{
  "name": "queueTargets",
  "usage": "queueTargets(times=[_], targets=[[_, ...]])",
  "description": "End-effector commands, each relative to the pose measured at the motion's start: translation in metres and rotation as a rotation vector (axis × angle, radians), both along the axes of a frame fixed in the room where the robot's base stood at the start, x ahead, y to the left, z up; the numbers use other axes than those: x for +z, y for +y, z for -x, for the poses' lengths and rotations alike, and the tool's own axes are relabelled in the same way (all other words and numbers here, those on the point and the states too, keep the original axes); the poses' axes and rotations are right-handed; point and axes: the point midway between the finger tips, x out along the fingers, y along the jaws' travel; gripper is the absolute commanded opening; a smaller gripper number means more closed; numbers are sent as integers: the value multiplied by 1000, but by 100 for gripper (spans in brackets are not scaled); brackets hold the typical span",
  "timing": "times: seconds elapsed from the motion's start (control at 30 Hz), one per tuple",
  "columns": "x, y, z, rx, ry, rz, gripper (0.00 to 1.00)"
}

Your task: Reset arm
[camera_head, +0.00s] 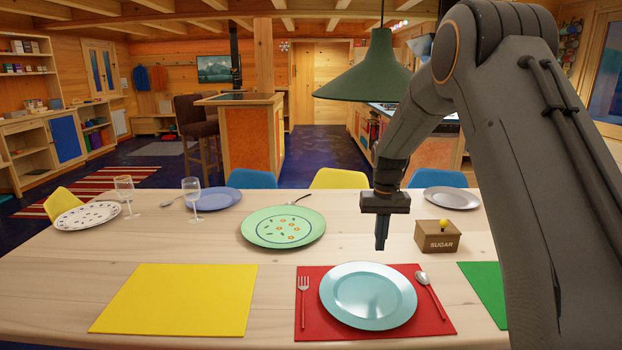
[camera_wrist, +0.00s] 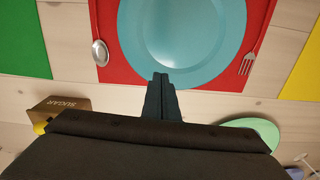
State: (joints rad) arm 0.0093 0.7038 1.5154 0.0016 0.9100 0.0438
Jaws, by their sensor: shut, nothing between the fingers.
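My gripper (camera_head: 381,243) hangs above the table, pointing down, its fingers shut with nothing between them. In the head view it is behind the light blue plate (camera_head: 367,294) and to the left of the sugar box (camera_head: 438,237). In the wrist view my gripper (camera_wrist: 161,76) shows in front of the blue plate's (camera_wrist: 180,40) near rim. My arm reaches in from the right and covers the right part of the head view.
The blue plate lies on a red placemat (camera_head: 311,326) between a fork (camera_head: 303,295) and a spoon (camera_head: 429,291). A green plate (camera_head: 283,227), two glasses (camera_head: 191,193) and other plates stand farther back. A green lamp (camera_head: 370,75) hangs near my arm. The yellow placemat (camera_head: 178,299) is bare.

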Motion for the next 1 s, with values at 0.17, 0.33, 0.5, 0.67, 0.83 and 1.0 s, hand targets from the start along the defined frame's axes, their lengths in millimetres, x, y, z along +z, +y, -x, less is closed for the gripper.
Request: queueTargets(times=[0.17, 0.33, 0.5, 0.67, 0.83, 1.0], targets=[[19, 3, 77, 13, -6, -1, 0], [26, 5, 158, 27, -11, 0, 0], [26, 6, 244, 39, -16, 0, 0], [20, 7, 310, 48, -19, 0, 0], [14, 7, 345, 53, -20, 0, 0], [13, 7, 351, 54, -20, 0, 0]])
